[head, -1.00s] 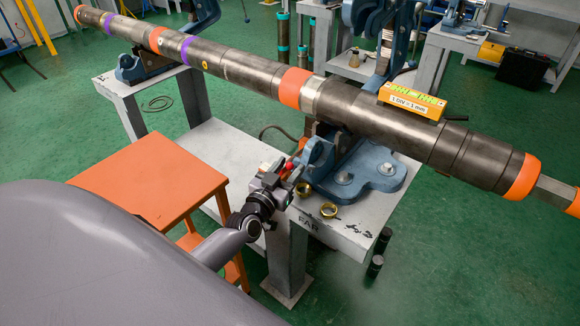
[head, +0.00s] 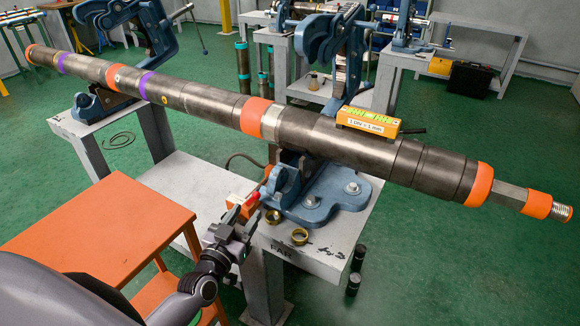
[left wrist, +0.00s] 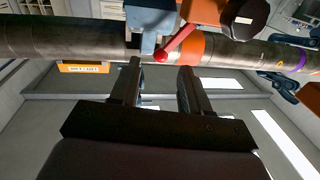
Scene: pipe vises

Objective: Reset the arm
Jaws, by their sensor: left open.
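My left gripper (head: 240,212) is open, beside the near vise (head: 318,192) and above the left part of the grey bench. A small red piece (head: 252,199) shows by its fingertips; I cannot tell whether they touch. In the left wrist view the two open fingers (left wrist: 158,78) point at the pipe, with a red ball-ended handle (left wrist: 175,45) just beyond the tips. Nothing is clearly held between them. The long dark pipe (head: 330,136) with orange and purple bands lies across both vises. My right gripper is not in view.
An orange stool (head: 100,225) stands at left. Two dark cylinders (head: 353,284) stand on the green floor.

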